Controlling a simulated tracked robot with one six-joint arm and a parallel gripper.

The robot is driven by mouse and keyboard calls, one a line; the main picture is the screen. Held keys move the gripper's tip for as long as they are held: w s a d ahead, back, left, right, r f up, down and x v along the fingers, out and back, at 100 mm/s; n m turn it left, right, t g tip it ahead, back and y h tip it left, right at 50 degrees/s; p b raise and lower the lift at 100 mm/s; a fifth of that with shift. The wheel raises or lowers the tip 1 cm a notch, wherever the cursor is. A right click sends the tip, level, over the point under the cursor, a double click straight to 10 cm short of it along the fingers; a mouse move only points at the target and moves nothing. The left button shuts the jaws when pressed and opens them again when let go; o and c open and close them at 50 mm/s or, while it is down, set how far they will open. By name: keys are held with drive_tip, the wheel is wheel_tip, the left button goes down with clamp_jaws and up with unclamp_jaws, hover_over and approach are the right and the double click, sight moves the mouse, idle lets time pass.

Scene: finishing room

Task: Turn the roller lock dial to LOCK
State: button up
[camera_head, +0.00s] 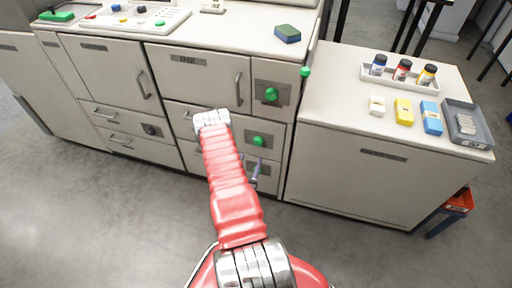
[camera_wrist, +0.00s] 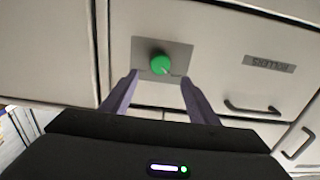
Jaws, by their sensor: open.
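The roller lock dial (camera_wrist: 160,64) is a round green knob on a grey plate (camera_wrist: 143,46) on the cabinet front. A small pale mark shows at its lower right edge in the wrist view, beside tiny unreadable lettering. An upside-down ROLLERS label (camera_wrist: 269,64) is on the panel to its right. In the head view the dial seems to be the lower green knob (camera_head: 258,141), just right of my arm. My gripper (camera_wrist: 160,77) is open and empty, with its two purple fingers apart on either side below the knob. I cannot tell whether they touch it.
Another green knob (camera_head: 271,95) sits on a plate above. A green ball-ended lever (camera_head: 305,72) stands at the cabinet's right edge. The right-hand counter holds a bottle rack (camera_head: 368,80), coloured blocks and a grey tray (camera_head: 482,136). The floor in front is clear.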

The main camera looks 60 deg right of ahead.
sight(257, 143)
drive_tip(key=d, duration=0.3)
drive_tip(key=w+d, duration=0.1)
drive_tip(key=d, duration=0.5)
drive_tip(key=shift+w+d, duration=0.1)
drive_tip(key=shift+w, duration=0.1)
drive_tip(key=c, duration=1)
